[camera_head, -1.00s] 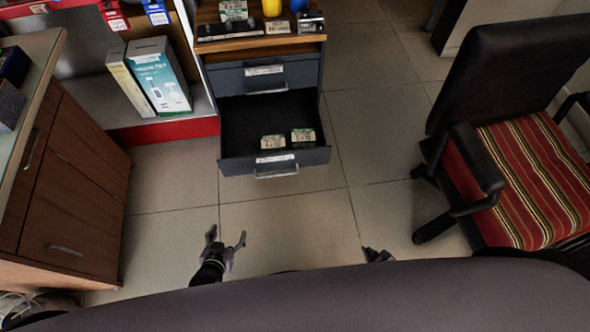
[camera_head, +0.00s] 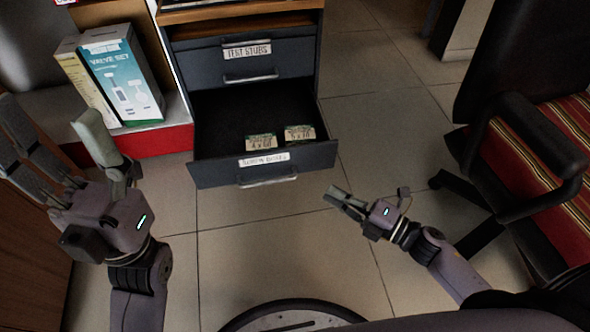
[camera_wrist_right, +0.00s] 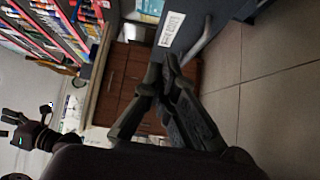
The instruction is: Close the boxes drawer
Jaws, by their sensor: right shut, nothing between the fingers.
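The boxes drawer (camera_head: 310,157) is the lower drawer of a dark grey cabinet and stands pulled out, with a light label and a metal bar handle (camera_head: 268,181) on its front. Two small labelled boxes (camera_head: 261,142) lie inside it. My right gripper (camera_head: 335,197) is shut and empty, just right of and below the drawer front, apart from it in the head view. In the right wrist view its closed fingers (camera_wrist_right: 168,68) point toward the drawer front (camera_wrist_right: 190,15) and handle. My left gripper (camera_head: 48,112) is open and empty, left of the drawer.
A shut upper drawer (camera_head: 290,66) sits above the open one. A shelf with a red edge (camera_head: 150,142) holds a valve set box (camera_head: 125,85) at left. An office chair (camera_head: 545,150) stands at right. Tiled floor (camera_head: 330,255) in front of the drawer is clear.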

